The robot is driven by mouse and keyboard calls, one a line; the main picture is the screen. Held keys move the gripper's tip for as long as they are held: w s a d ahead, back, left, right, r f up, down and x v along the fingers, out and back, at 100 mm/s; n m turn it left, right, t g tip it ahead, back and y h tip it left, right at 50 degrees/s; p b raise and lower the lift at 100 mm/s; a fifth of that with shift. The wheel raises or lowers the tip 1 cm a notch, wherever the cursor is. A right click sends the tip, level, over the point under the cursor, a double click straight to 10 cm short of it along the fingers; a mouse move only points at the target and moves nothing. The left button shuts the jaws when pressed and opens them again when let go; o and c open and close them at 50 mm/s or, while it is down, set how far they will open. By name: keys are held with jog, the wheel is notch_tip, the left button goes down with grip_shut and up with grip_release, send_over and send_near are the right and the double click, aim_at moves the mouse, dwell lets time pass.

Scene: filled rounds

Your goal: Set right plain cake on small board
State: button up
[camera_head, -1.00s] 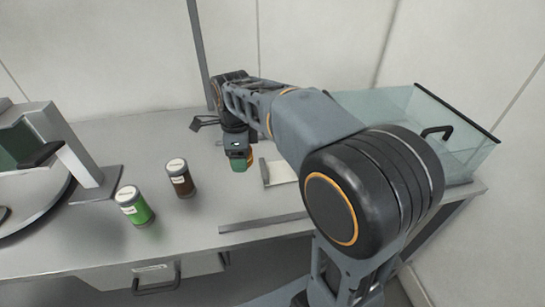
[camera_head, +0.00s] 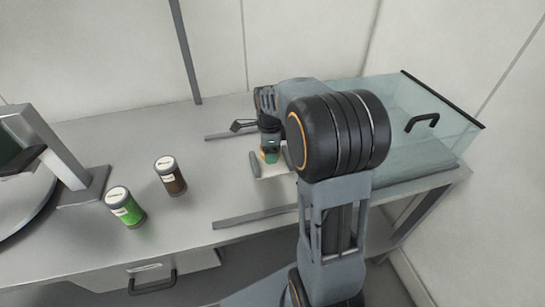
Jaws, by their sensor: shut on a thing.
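My gripper (camera_head: 270,155) is shut on a small orange-tan piece, the plain cake (camera_head: 263,156), which is mostly hidden by the green-tipped fingers. My gripper points down over the small board (camera_head: 272,174), a pale plate with grey raised sides on the worktop. The far part of the board is hidden by my gripper and its right part by my arm. I cannot tell whether the cake touches the board.
A jar with a brown filling (camera_head: 171,177) and a jar with a green filling (camera_head: 126,208) stand to the left. A grey machine (camera_head: 52,150) is at the far left. A glass case (camera_head: 435,120) with a black handle stands at the right. A grey rail (camera_head: 255,217) runs along the front edge.

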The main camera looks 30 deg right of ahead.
jog(key=f, duration=0.3)
jog(key=shift+d, duration=0.4)
jog(key=shift+f, duration=0.5)
jog(key=shift+f, duration=0.1)
jog(key=o, duration=0.7)
